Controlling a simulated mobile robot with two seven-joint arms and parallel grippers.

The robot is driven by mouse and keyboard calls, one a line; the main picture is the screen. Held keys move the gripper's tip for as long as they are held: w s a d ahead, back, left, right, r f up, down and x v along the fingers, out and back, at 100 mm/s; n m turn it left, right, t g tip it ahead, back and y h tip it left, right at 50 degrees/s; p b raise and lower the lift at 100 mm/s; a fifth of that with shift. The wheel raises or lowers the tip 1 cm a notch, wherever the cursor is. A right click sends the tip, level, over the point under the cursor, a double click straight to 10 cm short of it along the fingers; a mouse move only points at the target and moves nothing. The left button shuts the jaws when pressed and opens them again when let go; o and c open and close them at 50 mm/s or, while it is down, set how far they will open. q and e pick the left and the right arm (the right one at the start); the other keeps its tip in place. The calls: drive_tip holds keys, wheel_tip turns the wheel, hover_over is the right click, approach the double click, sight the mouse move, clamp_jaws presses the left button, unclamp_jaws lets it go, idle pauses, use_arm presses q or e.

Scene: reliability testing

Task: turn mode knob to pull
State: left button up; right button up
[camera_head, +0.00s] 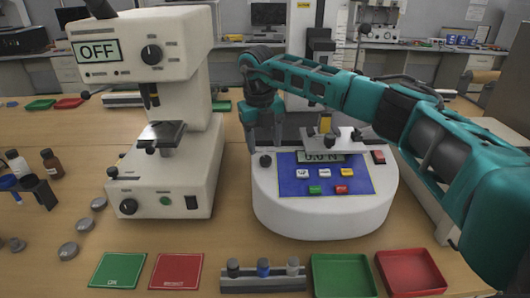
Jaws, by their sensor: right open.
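A white force tester (320,222) with a rounded front stands on the table, with a blue panel (305,183) and a display reading about "0.0 N". A small dark knob (265,160) sits at the left of its top, beside the panel. Its markings are too small to read. My right gripper (264,143) points down right above this knob. Its two fingers are apart, with nothing visible between them. I cannot tell whether they touch the knob. My left gripper is not in view.
A tall white instrument (170,175) with an "OFF" display stands close on the left. In front lie green (118,270) and red mats (176,270), a vial rack (262,284), and green (342,276) and red trays (410,272). Bottles and metal discs stand at the far left.

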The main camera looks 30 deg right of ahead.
wheel_tip(320, 180, up, 8)
drive_tip(key=shift+s+a+r, duration=0.15)
drive_tip(key=shift+a, duration=0.3)
drive_tip(key=shift+s, duration=0.1)
